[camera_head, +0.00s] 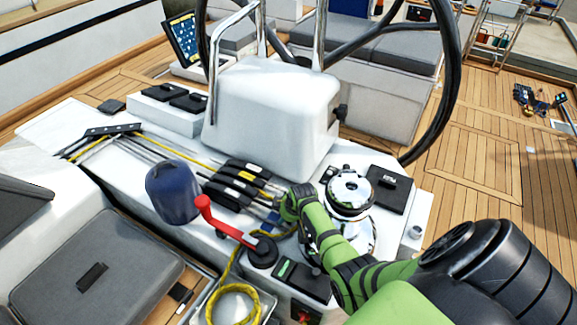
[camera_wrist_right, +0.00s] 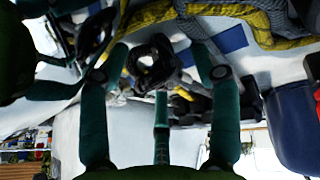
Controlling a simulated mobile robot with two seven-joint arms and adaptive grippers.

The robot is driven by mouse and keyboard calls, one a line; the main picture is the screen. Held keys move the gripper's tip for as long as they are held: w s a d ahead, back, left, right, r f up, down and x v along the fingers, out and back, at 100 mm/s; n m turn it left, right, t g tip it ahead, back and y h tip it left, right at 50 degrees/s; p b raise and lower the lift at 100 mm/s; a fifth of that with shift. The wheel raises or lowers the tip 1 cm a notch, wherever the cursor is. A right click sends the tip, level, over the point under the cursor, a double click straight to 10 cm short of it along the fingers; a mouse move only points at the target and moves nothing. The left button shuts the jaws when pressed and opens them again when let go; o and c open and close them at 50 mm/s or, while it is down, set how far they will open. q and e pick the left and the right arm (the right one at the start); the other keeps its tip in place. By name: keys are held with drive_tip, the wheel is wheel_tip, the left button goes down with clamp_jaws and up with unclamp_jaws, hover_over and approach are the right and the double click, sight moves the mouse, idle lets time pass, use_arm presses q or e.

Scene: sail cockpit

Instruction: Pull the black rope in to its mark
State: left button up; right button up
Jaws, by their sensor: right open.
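My right gripper (camera_head: 289,205) reaches in from the lower right in the head view, beside the black rope clutches (camera_head: 240,182). In the right wrist view its fingers (camera_wrist_right: 160,62) are spread apart, with a black ring-shaped fitting (camera_wrist_right: 150,65) beyond and between them. Several thin dark and grey lines (camera_head: 165,150) run from the left into the clutches; I cannot tell which is the black rope, nor see its mark. A grey rope (camera_wrist_right: 215,9) and a yellow rope (camera_wrist_right: 280,42) lie near a blue patch (camera_wrist_right: 232,39). My left gripper is not in view.
A chrome winch (camera_head: 350,193) stands right of my gripper. A red handle (camera_head: 222,222) projects near a dark blue rounded object (camera_head: 172,191). A coiled yellow rope (camera_head: 234,303) lies at the front. The white pedestal (camera_head: 270,100) and steering wheel (camera_head: 447,80) stand behind.

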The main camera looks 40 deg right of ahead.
drive_tip(key=v, duration=1.2)
drive_tip(key=shift+f, duration=0.1)
idle(0.4)
